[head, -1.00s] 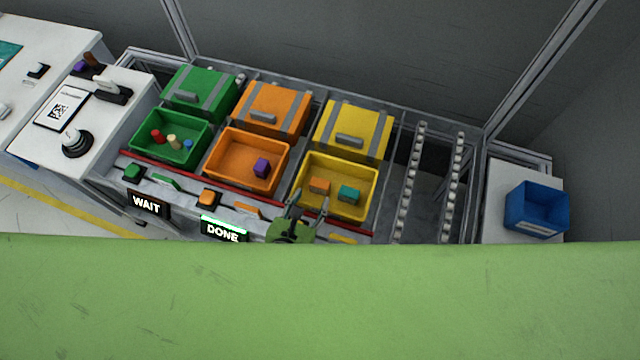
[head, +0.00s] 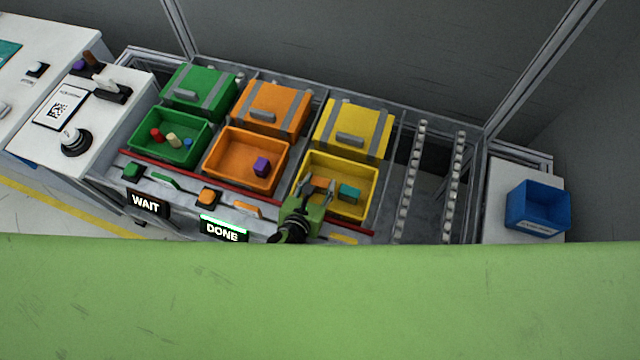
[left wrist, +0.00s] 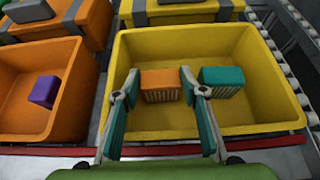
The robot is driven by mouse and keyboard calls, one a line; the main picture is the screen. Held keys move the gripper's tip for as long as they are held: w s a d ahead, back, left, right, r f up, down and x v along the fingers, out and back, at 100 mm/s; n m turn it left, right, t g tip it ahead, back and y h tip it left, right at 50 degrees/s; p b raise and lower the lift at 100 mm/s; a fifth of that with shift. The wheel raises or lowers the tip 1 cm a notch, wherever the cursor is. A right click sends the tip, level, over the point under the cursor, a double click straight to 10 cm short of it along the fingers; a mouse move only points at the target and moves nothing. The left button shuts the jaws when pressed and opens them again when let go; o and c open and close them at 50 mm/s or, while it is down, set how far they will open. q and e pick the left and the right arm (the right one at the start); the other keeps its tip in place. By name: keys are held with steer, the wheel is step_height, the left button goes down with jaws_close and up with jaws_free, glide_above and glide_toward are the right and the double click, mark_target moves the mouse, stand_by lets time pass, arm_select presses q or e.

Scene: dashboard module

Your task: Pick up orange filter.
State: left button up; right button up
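The orange filter (left wrist: 160,84) is a small block with a pale pleated side. It lies in the yellow bin (head: 362,209), next to a teal filter (head: 349,193) of the same kind. The teal one also shows in the left wrist view (left wrist: 222,78). My left gripper (head: 319,186) is open and reaches into the front of the yellow bin. In the left wrist view its fingers (left wrist: 160,100) stand apart, one on each side of the orange filter, with the right finger between the two filters. In the head view the gripper mostly hides the orange filter. My right gripper is not in view.
An orange bin (head: 226,160) with a purple block (head: 262,167) stands left of the yellow bin. A green bin (head: 184,156) with several small parts is farther left. A red rail (left wrist: 262,144) runs along the front. A blue bin (head: 537,207) stands at the right.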

mark_target(319, 186)
arm_select(q)
steer(key=shift+c, duration=0.7)
steer(key=shift+r, duration=0.3)
step_height(319, 186, up, 9)
steer(key=p, duration=0.3)
steer(key=shift+f, duration=0.2)
steer(key=shift+r, duration=0.4)
